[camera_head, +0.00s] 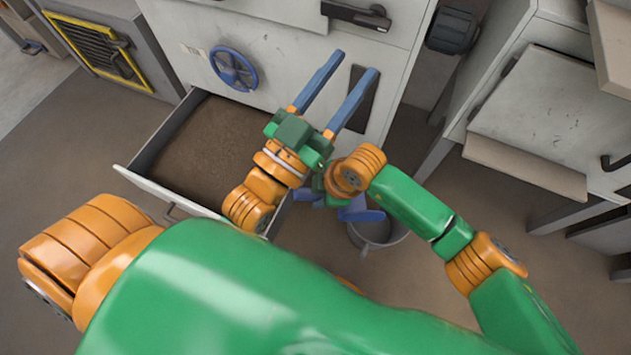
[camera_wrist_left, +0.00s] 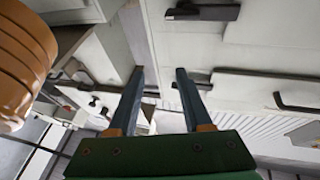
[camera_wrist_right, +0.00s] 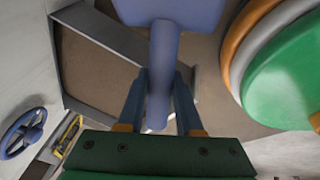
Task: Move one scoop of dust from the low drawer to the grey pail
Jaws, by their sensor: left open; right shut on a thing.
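The low drawer (camera_head: 160,193) is pulled out at the left, with brown dust (camera_head: 205,145) spread inside it. The grey pail (camera_head: 376,240) stands on the floor right of the drawer, partly hidden by my right arm. My right gripper (camera_wrist_right: 160,76) is shut on the handle of a blue scoop (camera_wrist_right: 165,50). In the head view the scoop (camera_head: 361,212) shows at the pail's upper edge; its contents are hidden. My left gripper (camera_head: 356,64) is open and empty, in front of the cabinet face and above the right gripper.
A blue handwheel (camera_head: 233,70) and a black handle (camera_head: 356,15) are on the white cabinet. A grey unit with a yellow-framed grille (camera_head: 97,47) stands at the far left. A white station with a sloped panel (camera_head: 545,105) stands at the right. Floor near the pail looks clear.

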